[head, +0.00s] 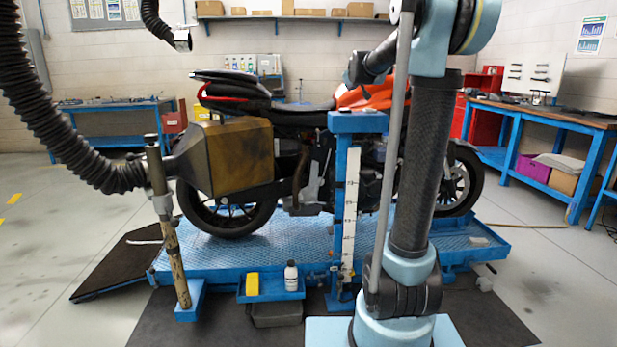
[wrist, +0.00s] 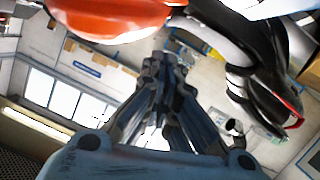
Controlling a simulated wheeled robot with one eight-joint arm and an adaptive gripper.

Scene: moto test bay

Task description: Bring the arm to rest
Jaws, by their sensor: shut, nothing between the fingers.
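My arm rises in front of the motorcycle in the head view, its links light blue and dark. My gripper (head: 354,73) hangs at the end of the arm, beside the orange tank in the picture. In the wrist view my gripper (wrist: 164,60) points away from the camera with its fingers shut together and nothing between them. The motorcycle (head: 290,115) stands upright on a blue lift table (head: 280,238). Its orange bodywork (wrist: 110,18) and dark tail show in the tilted wrist view. I cannot tell the exact gap between gripper and motorcycle.
A blue post (head: 343,220) with a scale stands close left of my arm. A ribbed exhaust hose (head: 60,120) hangs at left, by a stand. A yellow block (head: 252,284) and white bottle (head: 290,276) sit on a tray. A workbench (head: 550,112) stands at right; floor lies open at both sides.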

